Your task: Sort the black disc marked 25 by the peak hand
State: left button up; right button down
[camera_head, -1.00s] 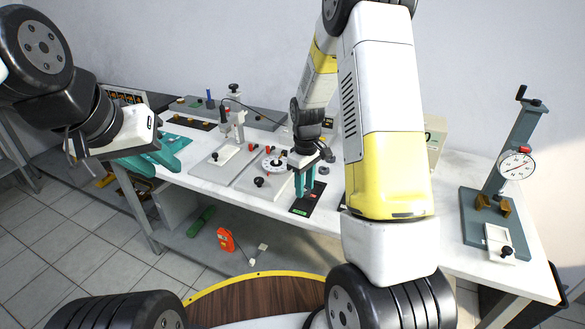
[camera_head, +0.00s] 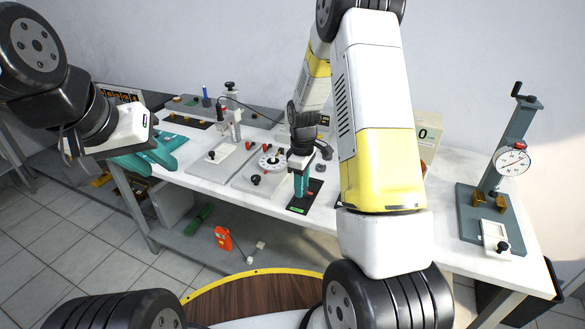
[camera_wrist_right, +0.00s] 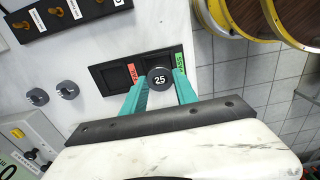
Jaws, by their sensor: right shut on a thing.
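The black disc marked 25 (camera_wrist_right: 159,80) is pinched between the teal fingertips of my right gripper (camera_wrist_right: 159,86), its number facing the wrist camera. It appears over the black two-well tray (camera_wrist_right: 108,78), in front of the well between the red label (camera_wrist_right: 132,74) and the green label (camera_wrist_right: 180,61). I cannot tell its height. In the head view my right gripper (camera_head: 301,190) points down at the tray (camera_head: 312,198). The dial gauge (camera_head: 513,159) stands at the right; its hands are too small to read. My left gripper (camera_head: 150,160) is open and empty at the left.
Two grey round pieces (camera_wrist_right: 67,87) lie beside the tray. A display box (camera_head: 428,133) reading 0 stands behind my right arm. A rotary dial fixture (camera_head: 271,160) and a press stand (camera_head: 231,120) are left of the tray. The table before the gauge is clear.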

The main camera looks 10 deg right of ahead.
jog(key=shift+f, duration=1.75)
jog(key=shift+f, duration=0.15)
jog(key=c, duration=0.9)
grip_release()
jog(key=c, duration=0.5)
jog(key=shift+r, duration=2.25)
jog(key=shift+o, duration=0.2)
